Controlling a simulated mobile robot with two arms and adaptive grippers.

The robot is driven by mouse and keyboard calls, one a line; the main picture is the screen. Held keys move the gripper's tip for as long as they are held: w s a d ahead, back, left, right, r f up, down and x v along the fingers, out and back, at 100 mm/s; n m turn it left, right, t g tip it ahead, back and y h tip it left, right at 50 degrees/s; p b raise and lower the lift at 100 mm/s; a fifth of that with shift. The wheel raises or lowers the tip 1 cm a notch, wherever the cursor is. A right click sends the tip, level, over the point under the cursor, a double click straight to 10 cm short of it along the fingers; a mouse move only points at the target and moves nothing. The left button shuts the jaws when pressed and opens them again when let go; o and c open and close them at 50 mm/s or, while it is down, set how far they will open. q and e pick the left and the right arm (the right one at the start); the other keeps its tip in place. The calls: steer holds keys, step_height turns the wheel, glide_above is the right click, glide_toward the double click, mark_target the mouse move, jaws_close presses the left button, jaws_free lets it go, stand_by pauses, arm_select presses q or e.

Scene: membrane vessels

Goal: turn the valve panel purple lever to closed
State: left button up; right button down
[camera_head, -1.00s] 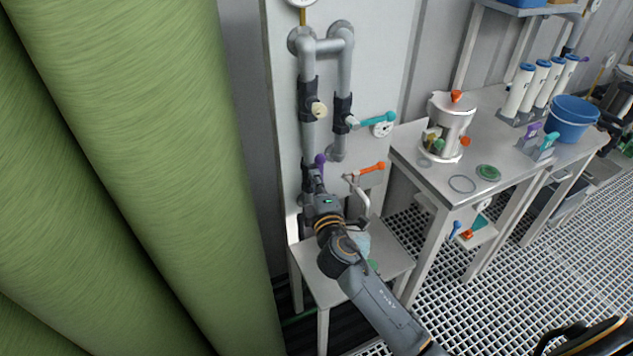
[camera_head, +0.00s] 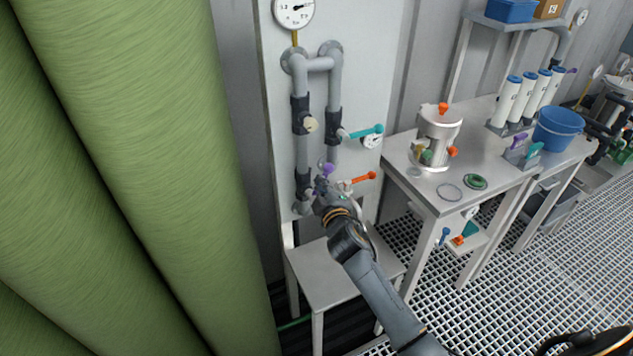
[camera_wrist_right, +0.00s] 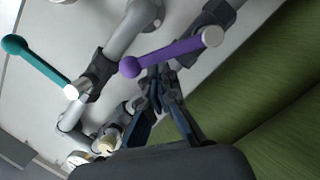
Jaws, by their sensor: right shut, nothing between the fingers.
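The purple lever (camera_head: 327,169) is low on the valve panel (camera_head: 375,75), mostly hidden behind my right gripper in the head view. In the right wrist view the purple lever (camera_wrist_right: 170,54) shows whole, with a ball at its left end and a pale hub at its upper right. My right gripper (camera_head: 319,184) is shut and empty. In the right wrist view its fingertips (camera_wrist_right: 155,76) are right beside the lever near the ball end; I cannot tell whether they touch it. My left gripper is not clearly shown.
A teal lever (camera_head: 364,131), a cream knob (camera_head: 311,124) and an orange lever (camera_head: 361,179) sit close by on the panel. Below is a small table (camera_head: 335,285). A workbench (camera_head: 405,178) stands right; green cylinders (camera_head: 130,150) fill the left.

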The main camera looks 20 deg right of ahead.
steer(key=d+f+m+g+y+p, duration=0.1)
steer(key=d+f+m+y+p, duration=0.1)
steer(key=m, duration=0.6)
steer(key=d+f+p, duration=0.1)
steer(key=d+f, duration=0.1)
steer(key=d, duration=0.1)
steer(key=shift+w+y, duration=0.25)
steer(key=shift+y, duration=0.15)
steer(key=shift+d+f, duration=0.1)
steer(key=shift+d, duration=0.05)
steer(key=shift+w, duration=0.1)
